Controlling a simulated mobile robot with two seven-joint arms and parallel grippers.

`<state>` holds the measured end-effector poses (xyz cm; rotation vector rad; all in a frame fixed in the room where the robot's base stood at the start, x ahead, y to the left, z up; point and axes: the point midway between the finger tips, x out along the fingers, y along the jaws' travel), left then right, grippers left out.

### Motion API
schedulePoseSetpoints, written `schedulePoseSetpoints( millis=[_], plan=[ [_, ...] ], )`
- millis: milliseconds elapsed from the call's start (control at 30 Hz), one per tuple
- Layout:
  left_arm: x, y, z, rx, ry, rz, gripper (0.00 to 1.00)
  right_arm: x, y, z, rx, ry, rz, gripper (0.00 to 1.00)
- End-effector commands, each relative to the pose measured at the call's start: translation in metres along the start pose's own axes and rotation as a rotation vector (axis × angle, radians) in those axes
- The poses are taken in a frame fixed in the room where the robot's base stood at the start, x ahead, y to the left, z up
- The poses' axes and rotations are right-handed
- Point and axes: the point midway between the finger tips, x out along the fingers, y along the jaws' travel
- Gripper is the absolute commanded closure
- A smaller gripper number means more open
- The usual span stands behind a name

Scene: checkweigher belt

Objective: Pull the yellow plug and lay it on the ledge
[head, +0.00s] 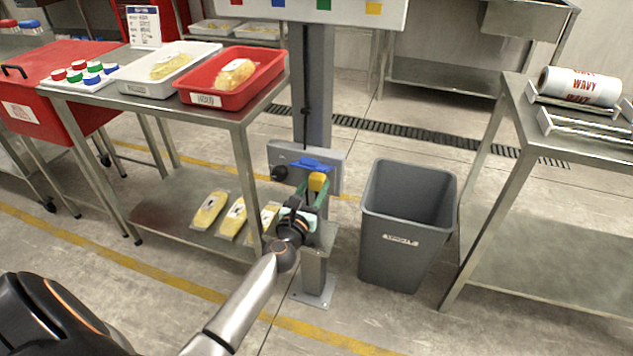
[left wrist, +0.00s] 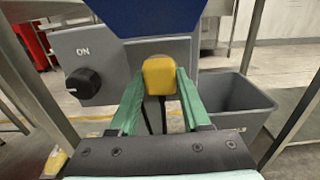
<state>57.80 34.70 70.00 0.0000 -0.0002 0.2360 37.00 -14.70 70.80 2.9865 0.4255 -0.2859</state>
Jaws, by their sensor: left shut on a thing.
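The yellow plug (head: 316,181) is in front of the grey switch panel (head: 335,160) on the post. In the left wrist view the plug (left wrist: 159,75) sits between the green fingers of my left gripper (left wrist: 158,88), which is shut on it. My left gripper (head: 315,189) reaches up to the panel from below in the head view. Dark cord shows under the plug. A blue part (left wrist: 155,18) is just above and behind it. I cannot tell whether the plug is seated in a socket. A grey metal ledge (head: 328,236) on the post is partly hidden by my gripper. My right gripper is not in view.
A black knob (left wrist: 84,83) marked ON is left of the plug. A grey bin (head: 405,225) stands right of the post. A steel table (head: 225,116) with trays is at left; another table (head: 515,90) with a roll is at right.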

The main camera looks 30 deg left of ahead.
Motion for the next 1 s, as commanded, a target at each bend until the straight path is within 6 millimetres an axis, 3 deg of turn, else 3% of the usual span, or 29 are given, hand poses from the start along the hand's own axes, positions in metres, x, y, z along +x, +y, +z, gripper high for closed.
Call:
schedulePoseSetpoints(
  millis=[67,300,1000],
  plan=[
    [0.0,0.0001,0.0,0.0,0.0,0.0,0.73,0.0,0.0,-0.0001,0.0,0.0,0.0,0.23],
    [0.0,0.0001,-0.0001,0.0,0.0,0.0,1.0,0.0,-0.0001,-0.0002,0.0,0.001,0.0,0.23],
    [-0.0083,-0.0001,0.0001,0.0,0.0,-0.001,1.0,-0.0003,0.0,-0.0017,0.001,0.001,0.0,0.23]
  ],
)
